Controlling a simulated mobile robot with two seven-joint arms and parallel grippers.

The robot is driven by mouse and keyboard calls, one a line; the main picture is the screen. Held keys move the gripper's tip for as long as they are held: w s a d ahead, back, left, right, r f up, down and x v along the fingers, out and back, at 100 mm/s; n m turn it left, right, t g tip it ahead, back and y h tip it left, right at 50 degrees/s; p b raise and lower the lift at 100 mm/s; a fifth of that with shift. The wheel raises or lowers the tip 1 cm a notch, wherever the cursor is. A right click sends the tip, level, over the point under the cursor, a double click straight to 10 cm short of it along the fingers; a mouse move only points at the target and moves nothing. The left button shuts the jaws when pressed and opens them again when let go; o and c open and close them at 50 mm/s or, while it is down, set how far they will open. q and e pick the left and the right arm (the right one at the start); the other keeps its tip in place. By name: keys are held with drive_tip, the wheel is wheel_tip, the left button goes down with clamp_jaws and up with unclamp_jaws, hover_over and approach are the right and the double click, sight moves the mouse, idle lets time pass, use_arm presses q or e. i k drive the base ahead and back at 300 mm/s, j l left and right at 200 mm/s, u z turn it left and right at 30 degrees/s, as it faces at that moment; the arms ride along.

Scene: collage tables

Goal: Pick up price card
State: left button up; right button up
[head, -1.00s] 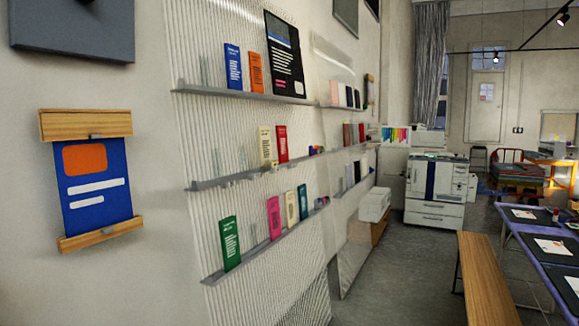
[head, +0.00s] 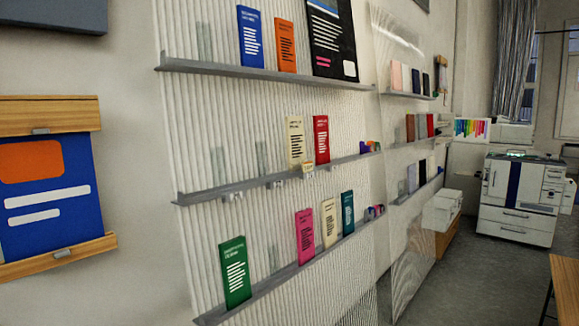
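A small cream tag (head: 308,168) sits at the front of the middle shelf, below the cream and red booklets; it may be the price card, but it is too small to read. Small pale clips (head: 232,197) show along the same shelf edge, to the left of the tag. Neither of my grippers is in view.
Grey shelves (head: 215,192) on a ribbed wall panel hold upright booklets, including a green one (head: 235,272) and a pink one (head: 305,236). A blue poster (head: 48,235) hangs at left. A white printer (head: 520,198) stands at right beyond open floor (head: 455,285).

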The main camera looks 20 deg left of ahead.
sight(306, 166)
drive_tip(key=i+u, duration=0.6)
drive_tip(key=u, duration=0.15)
drive_tip(key=i+l+u, duration=0.1)
drive_tip(key=i+u, duration=0.15)
drive_tip(key=u, duration=0.15)
